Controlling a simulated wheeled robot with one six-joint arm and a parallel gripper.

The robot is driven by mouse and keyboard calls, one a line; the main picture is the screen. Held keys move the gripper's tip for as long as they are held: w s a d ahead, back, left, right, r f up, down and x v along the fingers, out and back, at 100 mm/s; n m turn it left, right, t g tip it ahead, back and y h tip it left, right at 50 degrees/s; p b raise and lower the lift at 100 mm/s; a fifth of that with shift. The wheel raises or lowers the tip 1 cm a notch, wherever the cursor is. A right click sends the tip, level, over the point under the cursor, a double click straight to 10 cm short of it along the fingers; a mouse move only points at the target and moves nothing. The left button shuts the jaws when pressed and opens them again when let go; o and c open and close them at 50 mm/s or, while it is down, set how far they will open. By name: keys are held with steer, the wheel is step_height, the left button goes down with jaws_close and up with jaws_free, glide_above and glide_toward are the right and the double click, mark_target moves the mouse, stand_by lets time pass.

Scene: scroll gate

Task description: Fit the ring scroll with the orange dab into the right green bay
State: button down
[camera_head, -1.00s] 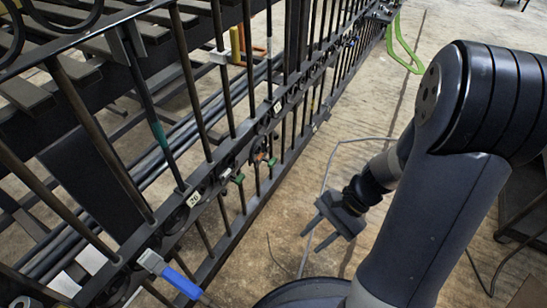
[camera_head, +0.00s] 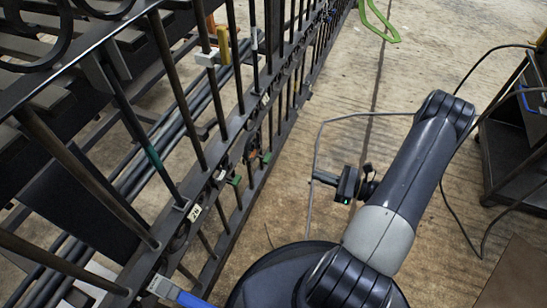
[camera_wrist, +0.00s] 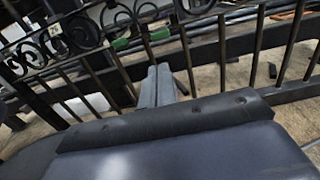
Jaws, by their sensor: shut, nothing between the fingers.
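The dark iron gate (camera_head: 221,149) runs from front left to far middle in the head view. A small orange patch (camera_head: 251,156) shows low on its scroll band; the scroll's outline is too small to tell. Green pieces sit on the band on either side, a left one (camera_head: 236,180) and a right one (camera_head: 266,158). In the wrist view two green pieces (camera_wrist: 120,43) (camera_wrist: 160,34) show beyond my fingers, and no orange is clear. My gripper (camera_head: 318,178) is shut and empty, off the gate's right side and apart from it. Its fingers also show in the wrist view (camera_wrist: 158,86).
A blue-handled tool (camera_head: 180,293) is at the gate's near end. A number plate (camera_head: 195,211) is on the band. A thin grey cable lies on the floor near my gripper. A dark cart (camera_head: 515,150) stands at right. Floor between is mostly clear.

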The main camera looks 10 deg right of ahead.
steer(key=b+x, duration=0.3)
steer(key=x, duration=1.1)
steer(key=shift+w+f+b, duration=0.1)
steer(key=shift+b, duration=0.2)
steer(key=x, duration=0.3)
